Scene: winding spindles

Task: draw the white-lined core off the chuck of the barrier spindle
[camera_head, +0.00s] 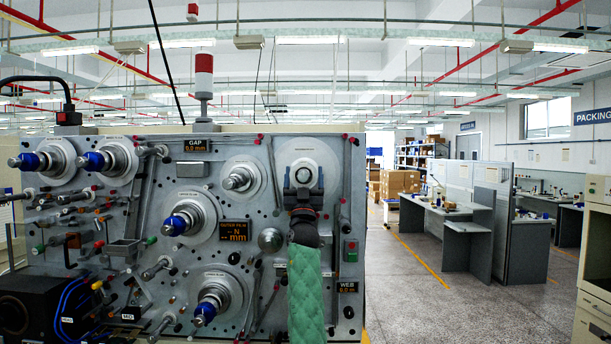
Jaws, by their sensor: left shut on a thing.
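My left gripper (303,184) is at the upper right spindle of the machine panel, its arm in a green sleeve rising from below. It is shut on a small pale round part, which I take to be the white-lined core (304,175), in front of the spindle's large pale disc (309,150). The gripper hides most of this core and the chuck behind it, so I cannot tell whether the core is still around the chuck. No readable label names this spindle as the barrier one. My right gripper is not in view.
Other spindles with blue-ended chucks (181,223) stick out of the panel on the left. A bare spindle (238,180) stands left of my gripper. The floor (430,290) right of the machine is clear.

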